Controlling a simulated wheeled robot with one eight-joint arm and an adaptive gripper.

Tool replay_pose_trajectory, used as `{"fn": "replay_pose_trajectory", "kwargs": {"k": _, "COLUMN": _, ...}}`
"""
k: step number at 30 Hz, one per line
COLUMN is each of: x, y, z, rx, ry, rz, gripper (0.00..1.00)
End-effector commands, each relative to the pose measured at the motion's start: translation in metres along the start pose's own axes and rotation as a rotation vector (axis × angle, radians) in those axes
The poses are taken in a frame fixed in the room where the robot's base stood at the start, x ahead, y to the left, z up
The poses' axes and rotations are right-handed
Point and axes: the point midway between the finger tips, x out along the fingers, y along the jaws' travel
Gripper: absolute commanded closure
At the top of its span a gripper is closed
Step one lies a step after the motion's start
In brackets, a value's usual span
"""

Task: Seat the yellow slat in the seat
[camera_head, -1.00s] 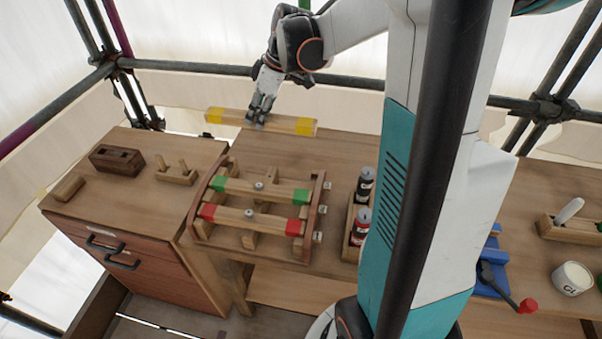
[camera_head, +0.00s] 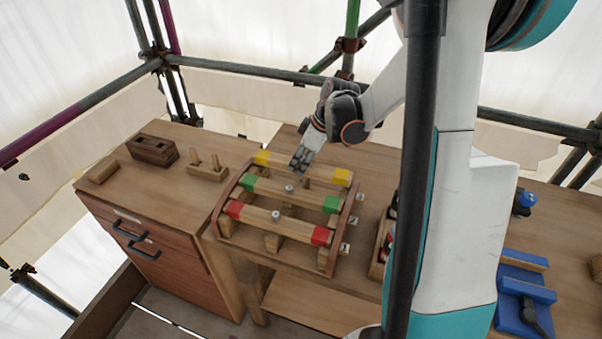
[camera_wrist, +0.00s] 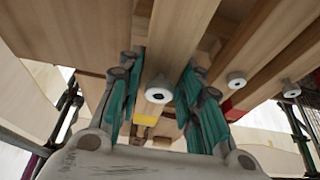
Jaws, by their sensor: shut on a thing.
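The yellow slat is a wooden bar with yellow ends (camera_head: 341,177). It lies across the back of the curved wooden frame (camera_head: 346,222), behind and roughly parallel to the green slat (camera_head: 310,195). I cannot tell whether it rests in its seat or hangs just above it. My gripper (camera_head: 298,170) is shut on it near its middle. In the wrist view the teal fingers (camera_wrist: 158,98) stand either side of a wooden bar with a white knob (camera_wrist: 158,92), with a yellow patch (camera_wrist: 146,120) beyond. The seat itself is hidden.
The red slat (camera_head: 278,221) lies at the frame's front. A can holder (camera_head: 380,255) stands right of the frame, and a blue fixture (camera_head: 525,300) further right.

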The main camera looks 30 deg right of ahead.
Motion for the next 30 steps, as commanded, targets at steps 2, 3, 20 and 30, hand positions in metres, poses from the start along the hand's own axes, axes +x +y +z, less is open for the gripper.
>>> {"fn": "replay_pose_trajectory", "kwargs": {"k": 2, "x": 0.008, "y": 0.0, "z": 0.003, "rx": 0.0, "ry": 0.0, "rz": 0.0, "gripper": 0.96}}
{"fn": "replay_pose_trajectory", "kwargs": {"k": 3, "x": 0.013, "y": 0.0, "z": 0.005, "rx": 0.0, "ry": 0.0, "rz": 0.0, "gripper": 0.96}}
{"fn": "replay_pose_trajectory", "kwargs": {"k": 20, "x": 0.04, "y": 0.0, "z": 0.017, "rx": 0.0, "ry": 0.0, "rz": 0.0, "gripper": 0.96}}
{"fn": "replay_pose_trajectory", "kwargs": {"k": 30, "x": 0.039, "y": 0.0, "z": 0.016, "rx": 0.0, "ry": 0.0, "rz": 0.0, "gripper": 0.47}}
